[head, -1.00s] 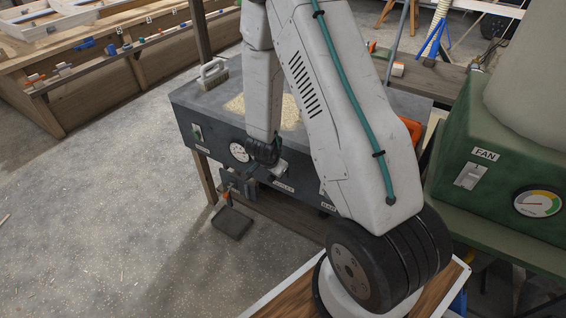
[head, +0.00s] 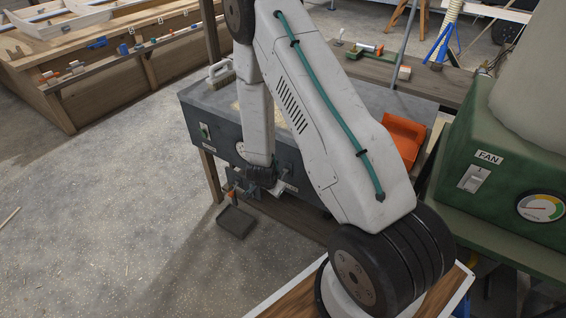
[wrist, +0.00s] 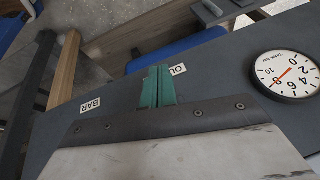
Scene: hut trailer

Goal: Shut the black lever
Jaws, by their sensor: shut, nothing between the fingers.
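The dark grey box (head: 215,125) stands in the middle of the head view, with a switch and labels on its front. My gripper (wrist: 156,72) shows in the wrist view as two green fingers closed together, holding nothing. I cannot make out the black lever for certain in either view; my wrist and fingers cover part of the panel. In the head view my arm hides the fingertips.
A dark dustpan (head: 236,222) is on or near the floor below the box. A brush (head: 219,72) and an orange tray (head: 402,138) are on top. The green FAN unit (head: 480,200) stands close on the right. The floor at left is open.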

